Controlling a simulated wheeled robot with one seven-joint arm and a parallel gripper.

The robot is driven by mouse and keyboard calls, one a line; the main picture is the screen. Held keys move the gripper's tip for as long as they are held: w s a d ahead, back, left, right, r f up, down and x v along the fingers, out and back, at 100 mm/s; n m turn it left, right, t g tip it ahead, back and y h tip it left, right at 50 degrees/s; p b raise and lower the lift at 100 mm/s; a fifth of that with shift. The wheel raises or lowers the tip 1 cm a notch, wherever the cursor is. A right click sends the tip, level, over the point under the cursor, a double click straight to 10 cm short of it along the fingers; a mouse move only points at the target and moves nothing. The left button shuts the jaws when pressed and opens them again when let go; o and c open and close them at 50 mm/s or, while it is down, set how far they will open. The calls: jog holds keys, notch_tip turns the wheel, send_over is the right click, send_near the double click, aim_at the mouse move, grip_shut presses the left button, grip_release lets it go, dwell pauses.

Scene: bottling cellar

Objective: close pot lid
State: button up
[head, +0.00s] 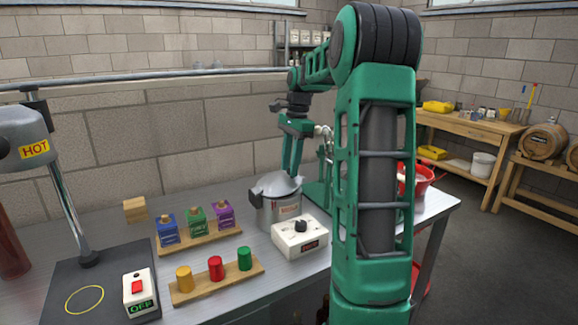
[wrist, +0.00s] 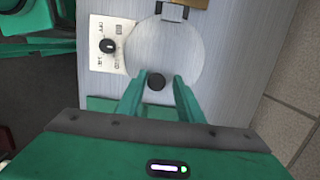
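The silver pot (head: 280,212) stands on the metal bench, with a grey lid (head: 277,186) over its top. The lid looks slightly tilted in the head view; I cannot tell if its rim touches the pot all round. In the wrist view the lid (wrist: 165,48) is a round pale disc, with a dark hinge (wrist: 172,12) at the top and a black knob (wrist: 156,81) near its lower edge. My gripper (head: 291,168) points down above the lid. In the wrist view its fingers (wrist: 156,85) are apart, with the knob showing between their tips and a gap on both sides.
A white control box with a black dial (head: 300,236) stands close in front of the pot. Racks with coloured bottles (head: 196,225) and coloured pegs (head: 216,268) lie to the left. A red bowl (head: 414,178) is to the right, behind my arm.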

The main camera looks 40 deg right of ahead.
jog(key=shift+o, duration=0.2)
jog(key=shift+s, duration=0.1)
jog(key=shift+d+r, duration=0.1)
jog(key=shift+r, duration=0.2)
notch_tip(320, 180, up, 10)
jog(key=d, duration=0.1)
jog(key=shift+d, duration=0.15)
dwell(0.4)
jog(key=s+a+f+n, duration=0.3)
jog(key=a, duration=0.5)
jog(key=s+a+f+n, duration=0.3)
jog(key=s+a+f, duration=0.1)
jog(key=s, duration=0.4)
jog(key=s+a+f+n+h, duration=0.1)
jog(key=s+a+f+n, duration=0.3)
jog(key=s+f, duration=0.3)
jog(key=s+a+f+n, duration=0.4)
jog(key=s+f, duration=0.1)
jog(key=s, duration=0.6)
jog(key=shift+a+f, duration=0.15)
jog(key=shift+f, duration=0.25)
